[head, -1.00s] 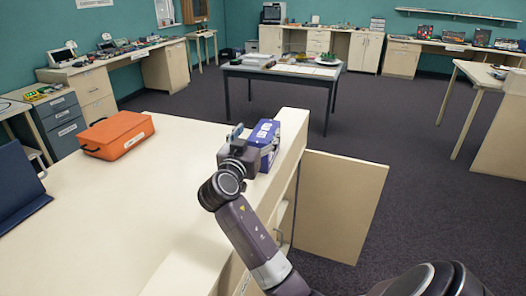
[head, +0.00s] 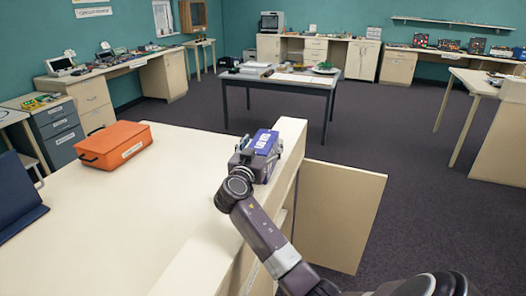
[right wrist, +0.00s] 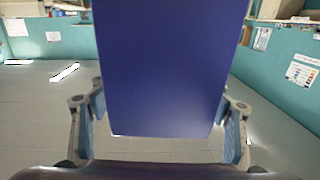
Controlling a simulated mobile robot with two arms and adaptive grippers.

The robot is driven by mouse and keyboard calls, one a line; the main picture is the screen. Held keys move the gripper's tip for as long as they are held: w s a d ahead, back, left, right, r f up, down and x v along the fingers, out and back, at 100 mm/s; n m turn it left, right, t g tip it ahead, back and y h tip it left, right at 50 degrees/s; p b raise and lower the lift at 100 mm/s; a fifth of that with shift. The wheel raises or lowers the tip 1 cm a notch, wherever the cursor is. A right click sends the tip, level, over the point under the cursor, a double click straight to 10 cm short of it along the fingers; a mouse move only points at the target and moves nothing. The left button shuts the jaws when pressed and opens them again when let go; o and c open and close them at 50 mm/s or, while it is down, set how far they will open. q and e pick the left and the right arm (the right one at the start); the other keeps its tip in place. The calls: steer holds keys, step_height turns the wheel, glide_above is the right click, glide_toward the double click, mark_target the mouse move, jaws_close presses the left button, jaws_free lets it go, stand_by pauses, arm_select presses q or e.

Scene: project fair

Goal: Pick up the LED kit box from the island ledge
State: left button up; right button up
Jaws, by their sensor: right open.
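The LED kit box (head: 266,141), blue-purple with white lettering, sits on the cream island ledge (head: 292,131) near its far end. My right gripper (head: 256,152) is at the near side of the box, with its fingers reaching along it. In the right wrist view the box's plain blue face (right wrist: 160,65) fills the middle, between the two spread fingers of the right gripper (right wrist: 161,108). The gripper hides the box's lower near part in the head view. My left gripper is not in view.
An orange case (head: 115,145) lies on the wide cream island top (head: 150,210), left of the box. A dark blue panel (head: 18,200) stands at the far left. An open cabinet door (head: 340,215) juts out right of the ledge. A dark-legged table (head: 280,80) stands beyond.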

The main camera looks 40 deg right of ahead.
steer(key=shift+w+d+f, duration=0.1)
steer(key=shift+w+d, duration=0.1)
steer(key=shift+d, duration=0.15)
steer(key=c, duration=1.5)
